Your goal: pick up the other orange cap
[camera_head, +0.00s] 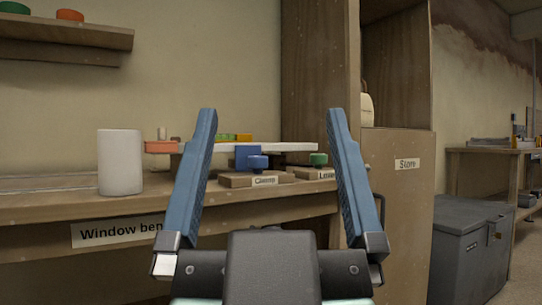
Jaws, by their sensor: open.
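An orange cap (70,15) sits on the wall shelf at the upper left, beside a green cap (15,8). A second orange, flat round piece (161,147) shows on the bench, just right of a white cylinder (120,162); I cannot tell what it rests on. My gripper (272,112) is open and empty, its two blue fingers pointing up and forward in the middle of the view.
The window bench (45,216) holds small blocks labelled "Clamp" (253,181) and "Lever" (315,174), with blue and green knobs. The wall shelf (65,32) overhangs at upper left. A tall wooden cabinet (398,195) labelled "Store" and a grey chest (470,250) stand right.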

